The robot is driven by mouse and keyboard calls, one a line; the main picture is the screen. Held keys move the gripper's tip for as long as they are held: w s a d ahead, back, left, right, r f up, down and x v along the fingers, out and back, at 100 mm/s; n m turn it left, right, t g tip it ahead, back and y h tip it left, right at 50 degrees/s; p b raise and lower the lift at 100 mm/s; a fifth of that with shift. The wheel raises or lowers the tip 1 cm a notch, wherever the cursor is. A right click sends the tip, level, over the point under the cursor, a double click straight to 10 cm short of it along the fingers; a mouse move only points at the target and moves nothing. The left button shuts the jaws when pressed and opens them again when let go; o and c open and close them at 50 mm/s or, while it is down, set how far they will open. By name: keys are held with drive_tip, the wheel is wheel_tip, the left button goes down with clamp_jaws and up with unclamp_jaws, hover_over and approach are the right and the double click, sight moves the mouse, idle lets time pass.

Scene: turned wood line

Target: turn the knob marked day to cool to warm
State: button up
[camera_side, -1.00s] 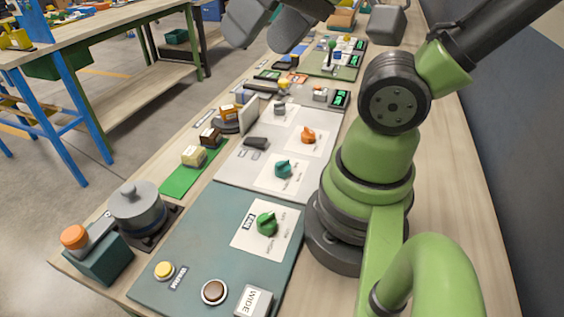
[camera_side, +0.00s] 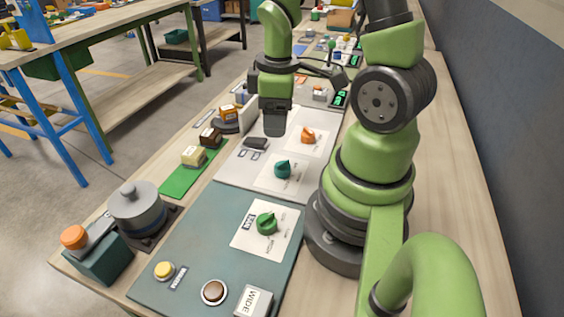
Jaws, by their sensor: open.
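Several pointer knobs stand on white dial cards: a green knob (camera_side: 266,223) on the teal panel, and a teal knob (camera_side: 283,168) and an orange knob (camera_side: 307,135) on the pale grey panel. The small print on the cards is too small to read, so I cannot tell which knob is marked day. My gripper (camera_side: 274,130) points down above the pale panel, left of the orange knob and beyond the teal knob. It is open and touches no knob. It hides the grey knob behind it.
A black switch (camera_side: 256,143) lies just left below my gripper. A grey lidded pot (camera_side: 137,206) and an orange-topped handle (camera_side: 74,237) stand at the left front.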

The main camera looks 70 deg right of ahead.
sight(282, 162)
drive_tip(key=shift+s+d+f+n+g, duration=0.15)
drive_tip(key=shift+s+f+n, duration=0.1)
drive_tip(key=shift+f, duration=0.35)
drive_tip(key=shift+s+d+f+n+g, duration=0.15)
drive_tip(key=shift+s+f+n, duration=0.1)
drive_tip(key=shift+f, duration=5.1)
drive_tip(key=c, duration=0.9)
